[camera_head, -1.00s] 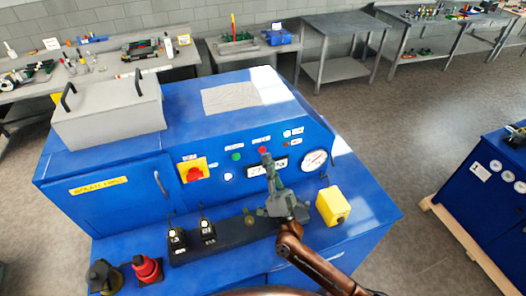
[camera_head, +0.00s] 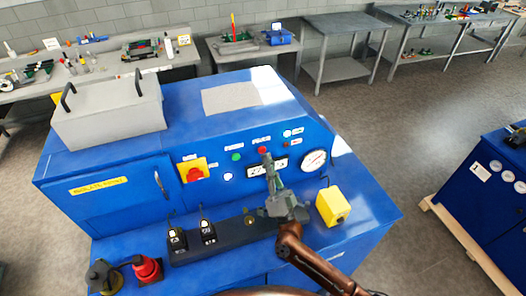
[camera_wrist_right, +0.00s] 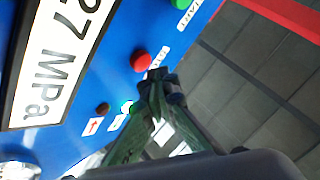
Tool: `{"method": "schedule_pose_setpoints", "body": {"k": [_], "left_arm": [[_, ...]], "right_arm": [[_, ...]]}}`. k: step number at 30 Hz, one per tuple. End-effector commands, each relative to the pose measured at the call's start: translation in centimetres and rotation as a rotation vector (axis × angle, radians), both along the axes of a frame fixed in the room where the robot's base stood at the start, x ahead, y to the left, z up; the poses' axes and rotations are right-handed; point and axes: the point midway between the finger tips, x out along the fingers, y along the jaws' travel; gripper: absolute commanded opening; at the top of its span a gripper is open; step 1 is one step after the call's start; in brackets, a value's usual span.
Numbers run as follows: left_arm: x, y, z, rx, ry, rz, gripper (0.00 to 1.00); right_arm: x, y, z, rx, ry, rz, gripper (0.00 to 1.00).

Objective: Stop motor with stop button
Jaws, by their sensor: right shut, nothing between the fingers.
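The red stop button (camera_head: 262,150) is on the sloping blue front panel, right of a green button (camera_head: 236,157). My right gripper (camera_head: 267,160) is shut and empty, its fingertips just below the red button in the head view. The display reading in MPa (camera_wrist_right: 55,60) is beside the buttons. My left gripper is not in view.
A yellow switch with a red knob (camera_head: 193,171) is left of the buttons, and a round gauge (camera_head: 314,161) is right. A yellow box (camera_head: 333,207) stands right of my right gripper. Two black devices (camera_head: 192,236) and a red plug (camera_head: 147,269) are on the lower ledge.

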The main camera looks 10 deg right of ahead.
Motion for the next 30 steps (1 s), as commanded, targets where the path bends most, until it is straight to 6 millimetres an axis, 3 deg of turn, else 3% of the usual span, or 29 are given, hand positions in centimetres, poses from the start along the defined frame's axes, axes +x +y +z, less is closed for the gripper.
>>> {"method": "schedule_pose_setpoints", "body": {"k": [30], "left_arm": [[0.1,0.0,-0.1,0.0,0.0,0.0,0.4]], "right_arm": [[1.4,0.1,0.4,0.001,-0.008,-0.004,0.0]]}}
